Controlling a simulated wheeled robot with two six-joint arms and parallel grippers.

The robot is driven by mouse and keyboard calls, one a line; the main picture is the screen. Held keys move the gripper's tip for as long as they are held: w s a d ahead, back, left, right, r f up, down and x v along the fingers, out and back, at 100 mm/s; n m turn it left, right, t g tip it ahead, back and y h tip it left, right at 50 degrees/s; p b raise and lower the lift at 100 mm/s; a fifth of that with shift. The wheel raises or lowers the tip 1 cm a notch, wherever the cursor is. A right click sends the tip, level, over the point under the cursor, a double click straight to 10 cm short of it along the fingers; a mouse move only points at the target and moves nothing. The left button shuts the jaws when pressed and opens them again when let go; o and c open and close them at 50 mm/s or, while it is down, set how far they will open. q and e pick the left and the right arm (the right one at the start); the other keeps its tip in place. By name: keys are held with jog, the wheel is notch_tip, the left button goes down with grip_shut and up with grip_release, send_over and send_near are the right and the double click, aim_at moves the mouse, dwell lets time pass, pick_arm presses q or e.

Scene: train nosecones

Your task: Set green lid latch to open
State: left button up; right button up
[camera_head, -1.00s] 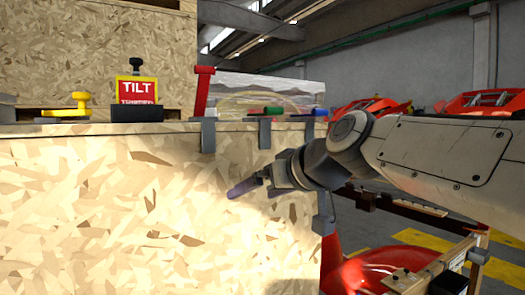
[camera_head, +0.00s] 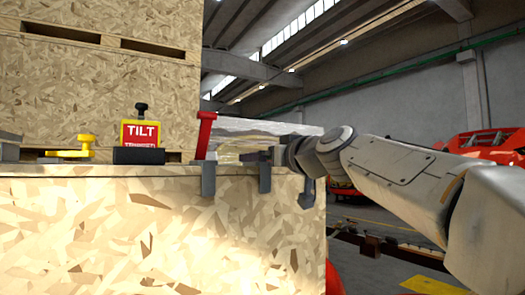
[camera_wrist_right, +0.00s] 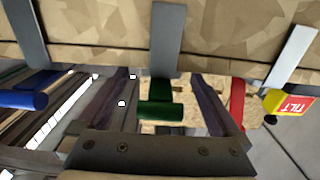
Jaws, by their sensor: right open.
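The green lid latch (camera_wrist_right: 160,112) has a short green handle and a grey metal strap (camera_wrist_right: 166,40) over the edge of the wooden crate. In the right wrist view it lies between the two purple fingers of my right gripper (camera_wrist_right: 162,85), which are open with a gap on both sides. In the head view my right gripper (camera_head: 282,157) is at the crate's top edge and hides the green handle. A grey strap (camera_head: 265,178) hangs just below it. My left gripper is not in view.
A red latch (camera_head: 205,135) stands up to the left of my right gripper. A blue latch handle (camera_wrist_right: 22,100) shows on the other side in the wrist view. A yellow handle (camera_head: 72,147) and a TILT sign (camera_head: 142,133) are on the crate (camera_head: 120,230).

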jog(key=shift+w+a, duration=0.35)
jog(key=shift+w, duration=0.2)
grip_shut()
jog(key=shift+d, duration=0.1)
